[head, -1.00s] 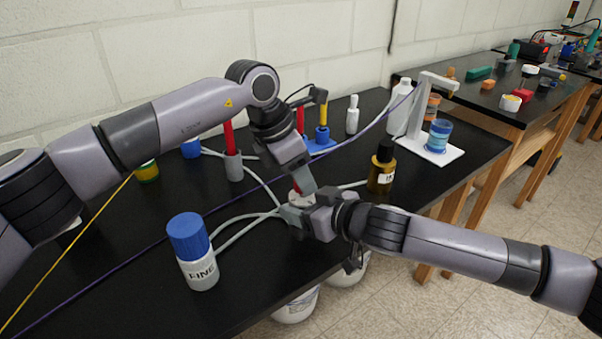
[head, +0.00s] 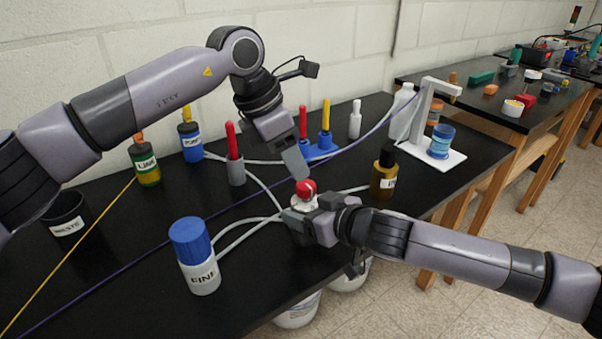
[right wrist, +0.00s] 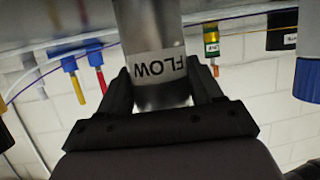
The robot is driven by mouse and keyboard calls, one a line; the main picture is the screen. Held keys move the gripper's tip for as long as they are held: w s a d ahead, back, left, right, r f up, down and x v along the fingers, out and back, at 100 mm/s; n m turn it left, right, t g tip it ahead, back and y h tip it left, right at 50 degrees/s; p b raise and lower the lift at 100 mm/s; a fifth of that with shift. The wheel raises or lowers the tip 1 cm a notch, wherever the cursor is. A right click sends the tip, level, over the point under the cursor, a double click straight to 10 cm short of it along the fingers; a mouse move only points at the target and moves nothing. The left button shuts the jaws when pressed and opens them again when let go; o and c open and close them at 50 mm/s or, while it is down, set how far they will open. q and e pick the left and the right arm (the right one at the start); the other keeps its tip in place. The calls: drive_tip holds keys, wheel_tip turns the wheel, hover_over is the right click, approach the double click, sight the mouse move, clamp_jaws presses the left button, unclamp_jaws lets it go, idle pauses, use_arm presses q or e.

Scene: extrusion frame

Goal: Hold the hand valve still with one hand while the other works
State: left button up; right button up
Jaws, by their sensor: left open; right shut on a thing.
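The hand valve has a red knob (head: 306,187) on top of a pale body near the bench's front edge. My right gripper (head: 300,218) is shut around the valve body from the right and hides much of it. In the right wrist view the grey body (right wrist: 152,62), with an upside-down label reading FLOW, sits between the two dark fingers of that gripper (right wrist: 165,90). My left gripper (head: 297,165) is open just above the red knob, tilted down toward it, and looks apart from it. Its finger gap is not clear from this angle.
A blue-capped white bottle (head: 199,270) stands front left. A dark amber bottle (head: 384,175) stands to the right. Pale tubes and taut cords cross the black bench (head: 130,270).

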use_arm(q)
drive_tip(key=v, duration=0.6)
drive_tip(key=shift+s+a+r, duration=0.1)
use_arm(e)
drive_tip(key=o, duration=1.2)
drive_tip(key=shift+s, duration=0.1)
